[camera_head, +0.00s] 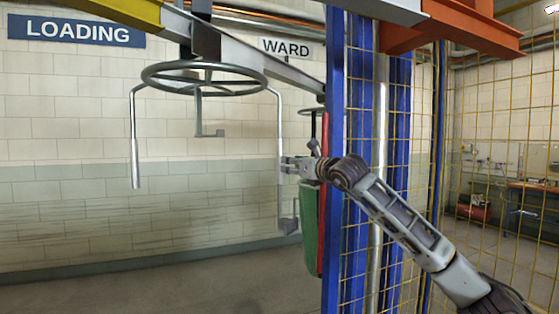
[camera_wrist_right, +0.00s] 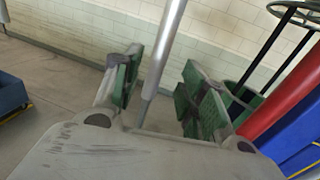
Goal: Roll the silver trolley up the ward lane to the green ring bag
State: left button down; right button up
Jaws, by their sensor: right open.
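The silver trolley (camera_head: 205,78) hangs from the overhead rail as a grey hoop with several thin rods below it. My right gripper (camera_head: 291,165) is at the trolley's right-hand rod (camera_head: 279,130). In the right wrist view the rod (camera_wrist_right: 164,45) passes between the two open fingers of the gripper (camera_wrist_right: 160,88), and they do not look closed on it. The green ring bag (camera_head: 308,225) hangs just to the right, partly hidden by a blue post and my arm. Its dark ring (camera_wrist_right: 297,12) shows at the wrist view's upper right. My left gripper is out of view.
The overhead rail (camera_head: 299,76) runs under the WARD sign (camera_head: 285,48); a LOADING sign (camera_head: 76,30) is at left. A blue post (camera_head: 333,130), a red post (camera_head: 325,205) and yellow mesh (camera_head: 500,150) stand at right. The floor below the trolley is clear.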

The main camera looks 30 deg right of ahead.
jog(key=w, duration=0.2)
jog(key=p, duration=0.4)
send_over(279, 179)
jog(key=shift+w+d+r, duration=0.1)
jog(key=shift+w+d, duration=0.15)
jog(key=shift+d, duration=0.15)
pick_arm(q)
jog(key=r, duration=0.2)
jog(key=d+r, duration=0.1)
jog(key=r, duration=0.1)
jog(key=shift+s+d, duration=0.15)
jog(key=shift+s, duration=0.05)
pick_arm(e)
jog(key=shift+w, duration=0.25)
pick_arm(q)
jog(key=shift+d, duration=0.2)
pick_arm(e)
grip_shut()
